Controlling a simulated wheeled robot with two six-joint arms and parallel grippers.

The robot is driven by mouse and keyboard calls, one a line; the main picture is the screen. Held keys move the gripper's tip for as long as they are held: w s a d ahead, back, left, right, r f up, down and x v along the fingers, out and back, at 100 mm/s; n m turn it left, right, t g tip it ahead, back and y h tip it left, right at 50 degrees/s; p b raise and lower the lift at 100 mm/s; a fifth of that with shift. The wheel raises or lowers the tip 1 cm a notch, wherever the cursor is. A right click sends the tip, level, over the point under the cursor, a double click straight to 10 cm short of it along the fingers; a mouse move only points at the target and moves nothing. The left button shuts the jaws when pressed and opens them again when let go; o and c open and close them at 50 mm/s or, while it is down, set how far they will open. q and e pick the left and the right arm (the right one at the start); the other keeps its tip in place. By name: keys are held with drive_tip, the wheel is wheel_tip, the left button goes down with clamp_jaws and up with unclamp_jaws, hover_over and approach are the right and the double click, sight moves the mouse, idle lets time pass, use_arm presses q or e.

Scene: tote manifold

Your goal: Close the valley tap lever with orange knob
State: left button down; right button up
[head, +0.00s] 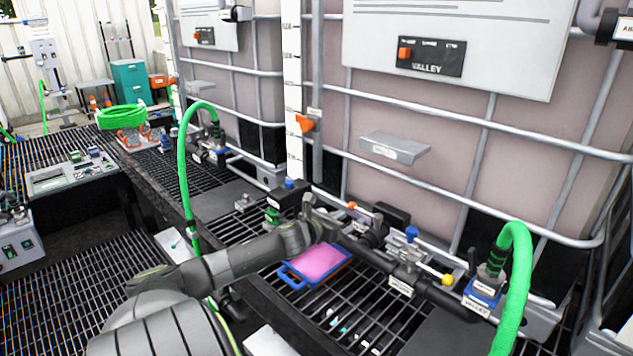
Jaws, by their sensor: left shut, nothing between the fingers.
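A small orange knob (353,206) shows on the dark manifold pipe, below the tank with the VALLEY panel (430,58). Its lever is small and partly lost among the fittings, so I cannot tell its angle. My left arm reaches in from the lower left. Its gripper (328,218) is shut and empty at the pipe, close to the left of the orange knob. I cannot tell whether it touches the knob or the lever. My right gripper is not in view.
A blue-handled valve (411,234) and a yellow knob (447,280) stand further right along the pipe. A green hose (515,285) rises at the right, another (184,160) at the left. A blue tray with a pink pad (318,263) lies on the grating below.

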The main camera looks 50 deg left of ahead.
use_arm(q)
drive_tip(key=shift+s+f, duration=0.1)
drive_tip(key=shift+f, duration=0.2)
drive_tip(key=v, duration=0.7)
drive_tip(key=shift+s+a, duration=0.25)
drive_tip(key=shift+a, duration=0.05)
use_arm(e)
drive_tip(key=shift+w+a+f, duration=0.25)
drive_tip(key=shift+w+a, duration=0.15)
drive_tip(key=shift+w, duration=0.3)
use_arm(q)
drive_tip(key=shift+r, duration=0.1)
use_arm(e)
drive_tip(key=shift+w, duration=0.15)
